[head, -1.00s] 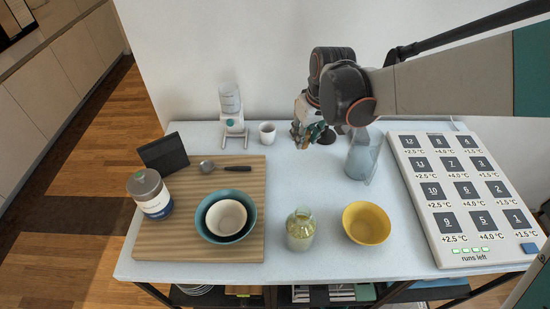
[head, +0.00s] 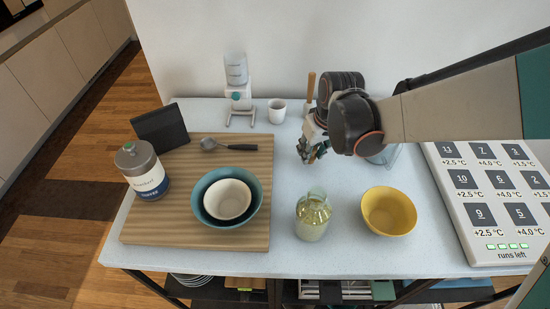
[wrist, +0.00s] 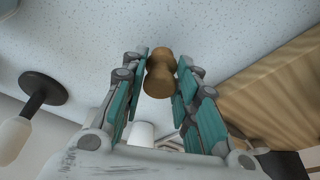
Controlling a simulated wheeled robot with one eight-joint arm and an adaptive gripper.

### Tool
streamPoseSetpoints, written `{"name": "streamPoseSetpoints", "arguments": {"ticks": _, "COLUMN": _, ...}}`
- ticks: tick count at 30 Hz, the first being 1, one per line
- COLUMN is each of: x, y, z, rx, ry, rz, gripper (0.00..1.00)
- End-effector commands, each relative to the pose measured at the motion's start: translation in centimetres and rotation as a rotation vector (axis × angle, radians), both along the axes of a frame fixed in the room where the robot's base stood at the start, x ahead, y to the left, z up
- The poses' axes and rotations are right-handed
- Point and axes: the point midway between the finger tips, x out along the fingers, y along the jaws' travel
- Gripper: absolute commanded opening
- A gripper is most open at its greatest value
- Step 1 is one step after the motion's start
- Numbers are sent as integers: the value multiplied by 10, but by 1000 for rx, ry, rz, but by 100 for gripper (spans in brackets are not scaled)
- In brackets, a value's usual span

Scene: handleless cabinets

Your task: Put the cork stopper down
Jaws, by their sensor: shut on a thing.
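My gripper (wrist: 160,85) is shut on a brown cork stopper (wrist: 160,74), which is pinched between the teal finger pads in the wrist view. In the head view my gripper (head: 312,154) is over the middle of the pale table (head: 345,190), and the stopper cannot be made out there. How far the stopper is from the table top is hard to tell. A glass bottle (head: 313,217) with yellowish contents stands in front of my gripper.
A yellow bowl (head: 389,210) is at front right, and a glass vessel (head: 386,156) is partly hidden by my arm. A white cup (head: 277,111) stands behind left. A wooden board (head: 175,228) bears nested bowls (head: 250,216), left. A panel (head: 500,205) lies right.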

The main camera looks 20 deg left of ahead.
Motion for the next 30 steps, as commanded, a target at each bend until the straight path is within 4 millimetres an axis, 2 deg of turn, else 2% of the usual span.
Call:
{"name": "streamPoseSetpoints", "arguments": {"ticks": 1, "x": -2, "y": 2, "z": -11, "rx": 0, "ry": 0, "rz": 4, "gripper": 9}}
{"name": "streamPoseSetpoints", "arguments": {"ticks": 2, "x": -2, "y": 2, "z": -12, "rx": 0, "ry": 0, "rz": 4, "gripper": 9}}
{"name": "streamPoseSetpoints", "arguments": {"ticks": 14, "x": 0, "y": 1, "z": -16, "rx": 0, "ry": 0, "rz": 2, "gripper": 9}}
{"name": "streamPoseSetpoints", "arguments": {"ticks": 15, "x": 0, "y": 1, "z": -15, "rx": 0, "ry": 0, "rz": 1, "gripper": 35}}
{"name": "streamPoseSetpoints", "arguments": {"ticks": 17, "x": 0, "y": 1, "z": -15, "rx": 0, "ry": 0, "rz": 1, "gripper": 48}}
{"name": "streamPoseSetpoints", "arguments": {"ticks": 30, "x": 0, "y": 0, "z": -12, "rx": 0, "ry": 0, "rz": -1, "gripper": 48}}
